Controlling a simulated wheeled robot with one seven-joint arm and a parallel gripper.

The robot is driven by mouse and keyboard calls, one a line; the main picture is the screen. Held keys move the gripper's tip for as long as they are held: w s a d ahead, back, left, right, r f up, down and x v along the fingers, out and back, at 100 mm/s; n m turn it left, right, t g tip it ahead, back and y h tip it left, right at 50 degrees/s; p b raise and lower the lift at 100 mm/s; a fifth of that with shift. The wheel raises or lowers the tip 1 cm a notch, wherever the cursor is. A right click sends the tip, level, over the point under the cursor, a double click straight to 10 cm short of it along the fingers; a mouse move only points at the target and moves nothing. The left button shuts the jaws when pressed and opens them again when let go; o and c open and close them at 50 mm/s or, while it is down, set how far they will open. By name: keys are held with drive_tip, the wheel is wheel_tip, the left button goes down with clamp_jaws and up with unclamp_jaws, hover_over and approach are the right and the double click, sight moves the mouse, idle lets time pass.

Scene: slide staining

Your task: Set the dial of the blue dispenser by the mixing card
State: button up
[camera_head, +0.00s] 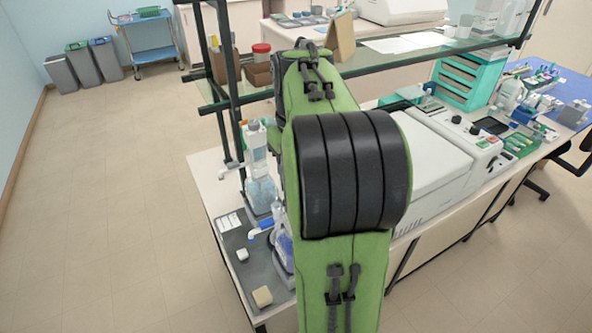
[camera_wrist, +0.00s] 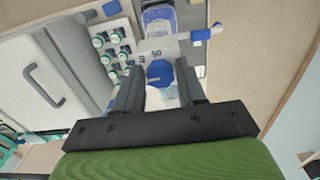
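The blue dispenser shows in the wrist view as a white body (camera_wrist: 155,47) with printed numbers and a blue nozzle end (camera_wrist: 201,35). Its blue dial (camera_wrist: 160,72) faces the wrist camera. My gripper (camera_wrist: 160,77) is open, with one finger on each side of the dial; I cannot tell whether either finger touches it. In the head view, my arm hides my gripper and part of the dispenser (camera_head: 284,248). A white printed card (camera_head: 230,222), seemingly the mixing card, lies on the grey mat (camera_head: 238,245) to its left.
Another bottle with a dispenser top (camera_head: 260,190) stands just behind on the mat. A small beige block (camera_head: 262,296) lies near the mat's front edge. A white machine (camera_head: 432,160) stands right of my arm. A glass shelf (camera_head: 365,62) on dark posts crosses above the bench.

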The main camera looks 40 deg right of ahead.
drive_tip(key=c, duration=0.7)
drive_tip(key=shift+o, duration=0.2)
drive_tip(key=shift+r+m+p, duration=0.1)
drive_tip(key=shift+m+p, duration=0.2)
drive_tip(key=shift+m, duration=0.1)
drive_tip(key=m+p, duration=0.1)
drive_tip(key=m, duration=0.1)
drive_tip(key=shift+m, duration=0.4)
drive_tip(key=m+p, duration=0.2)
drive_tip(key=m, duration=0.3)
drive_tip(key=shift+w+a, duration=0.1)
drive_tip(key=shift+w, duration=0.05)
drive_tip(key=o, duration=1.1)
drive_tip(key=shift+c, duration=0.2)
